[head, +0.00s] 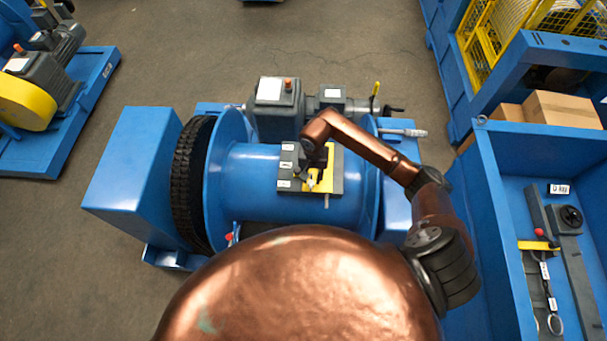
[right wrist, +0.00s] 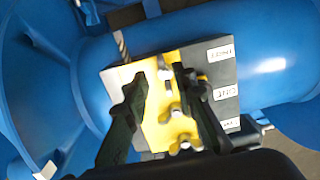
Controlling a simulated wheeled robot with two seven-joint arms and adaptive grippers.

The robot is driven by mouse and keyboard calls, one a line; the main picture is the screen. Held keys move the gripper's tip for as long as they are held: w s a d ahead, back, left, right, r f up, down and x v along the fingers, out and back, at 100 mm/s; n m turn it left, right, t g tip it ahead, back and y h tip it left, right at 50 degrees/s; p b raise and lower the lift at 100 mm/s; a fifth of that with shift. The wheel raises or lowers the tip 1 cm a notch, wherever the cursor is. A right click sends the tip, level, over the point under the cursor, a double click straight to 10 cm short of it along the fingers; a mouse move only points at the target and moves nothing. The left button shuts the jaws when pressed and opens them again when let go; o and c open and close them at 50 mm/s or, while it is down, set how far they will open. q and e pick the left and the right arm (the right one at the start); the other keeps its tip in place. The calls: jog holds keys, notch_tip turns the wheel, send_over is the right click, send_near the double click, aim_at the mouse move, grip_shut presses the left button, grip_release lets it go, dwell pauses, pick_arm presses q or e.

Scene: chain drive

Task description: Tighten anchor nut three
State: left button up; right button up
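A dark block (head: 338,160) with a yellow plate (head: 327,181) and several white labels sits on top of the blue drum (head: 250,170). In the right wrist view the yellow plate (right wrist: 160,130) carries a row of small silver nuts or studs (right wrist: 178,110). My right gripper (head: 318,172) is over the plate. In the right wrist view its two dark fingers (right wrist: 161,75) stand apart on either side of the top stud, with no clear contact. My left gripper is not in view.
A black chain (head: 190,180) runs beside the drum's left flange. A grey motor (head: 275,105) stands behind the drum. A blue tray (head: 512,215) at right holds several tools, with a cardboard box (head: 562,110) behind it. Another blue machine stands at the far left; the floor between is clear.

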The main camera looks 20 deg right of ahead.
aim_at(311, 185)
jog(key=shift+w+d+f, duration=0.15)
jog(key=shift+d+f, duration=0.05)
jog(key=shift+f, duration=0.1)
jog(key=f, duration=0.3)
jog(key=f+p, duration=0.1)
jog(key=f, duration=0.1)
jog(key=shift+a+f, duration=0.3)
jog(key=shift+f, duration=0.05)
jog(key=shift+w+f, duration=0.1)
jog(key=shift+f, duration=0.3)
jog(key=shift+d+f, duration=0.1)
jog(key=shift+f, duration=0.15)
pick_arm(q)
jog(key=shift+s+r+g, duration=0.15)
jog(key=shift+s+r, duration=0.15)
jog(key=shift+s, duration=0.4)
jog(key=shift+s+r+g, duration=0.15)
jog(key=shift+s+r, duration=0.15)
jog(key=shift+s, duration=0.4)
pick_arm(e)
grip_shut()
